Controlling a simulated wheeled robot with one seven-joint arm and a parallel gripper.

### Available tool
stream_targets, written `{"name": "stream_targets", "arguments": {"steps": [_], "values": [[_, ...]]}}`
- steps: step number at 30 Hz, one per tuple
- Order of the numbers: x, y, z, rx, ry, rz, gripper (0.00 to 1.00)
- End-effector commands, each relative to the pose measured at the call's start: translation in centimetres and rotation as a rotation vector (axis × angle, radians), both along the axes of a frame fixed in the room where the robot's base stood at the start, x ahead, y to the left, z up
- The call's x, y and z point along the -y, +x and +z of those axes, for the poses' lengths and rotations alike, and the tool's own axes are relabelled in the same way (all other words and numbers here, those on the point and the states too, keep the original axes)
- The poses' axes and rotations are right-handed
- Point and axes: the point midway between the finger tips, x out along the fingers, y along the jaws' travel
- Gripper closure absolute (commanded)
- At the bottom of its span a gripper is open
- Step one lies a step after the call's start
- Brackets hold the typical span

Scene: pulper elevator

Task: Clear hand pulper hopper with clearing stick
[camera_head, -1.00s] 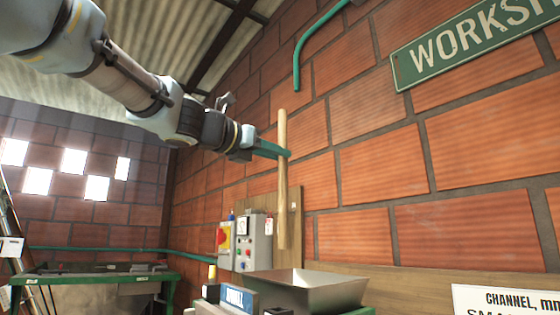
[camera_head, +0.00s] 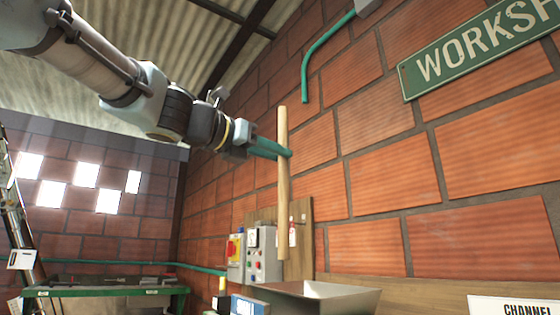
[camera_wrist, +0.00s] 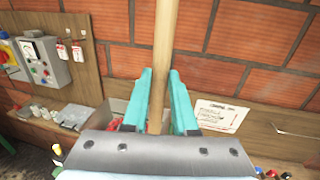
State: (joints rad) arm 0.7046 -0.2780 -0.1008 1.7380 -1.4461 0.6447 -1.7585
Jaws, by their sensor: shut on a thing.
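The clearing stick (camera_head: 283,200) is a long, pale wooden rod held upright in the head view. My gripper (camera_head: 284,150) is shut on its upper half, with teal fingers around it. In the wrist view the stick (camera_wrist: 166,45) stands between the two teal fingers (camera_wrist: 160,98). The hopper (camera_head: 335,297) is a grey metal, flared funnel at the bottom of the head view. The stick's lower end is above the hopper's left part in the picture. In the wrist view the hopper (camera_wrist: 116,110) is partly hidden behind the fingers, with something red in it.
A grey control box (camera_head: 262,255) is on a wooden board on the brick wall. A green workbench (camera_head: 100,292) stands at the far left. A teal pipe (camera_head: 318,45) and a green sign (camera_head: 480,45) are on the wall. A paper notice (camera_wrist: 217,115) is right of the fingers.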

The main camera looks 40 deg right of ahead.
Motion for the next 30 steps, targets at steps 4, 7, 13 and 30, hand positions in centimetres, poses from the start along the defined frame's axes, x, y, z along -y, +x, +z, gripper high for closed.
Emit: {"name": "stream_targets", "arguments": {"steps": [4,7,13,30], "values": [[-0.6,-0.6,-0.6,0.003,-0.004,-0.005,1.00],[-1.2,-0.9,-0.6,0.004,-0.003,-0.004,1.00],[-2.3,-1.5,-0.6,0.004,-0.003,0.000,1.00],[-5.1,-3.3,-0.6,0.005,-0.004,0.001,1.00]]}}
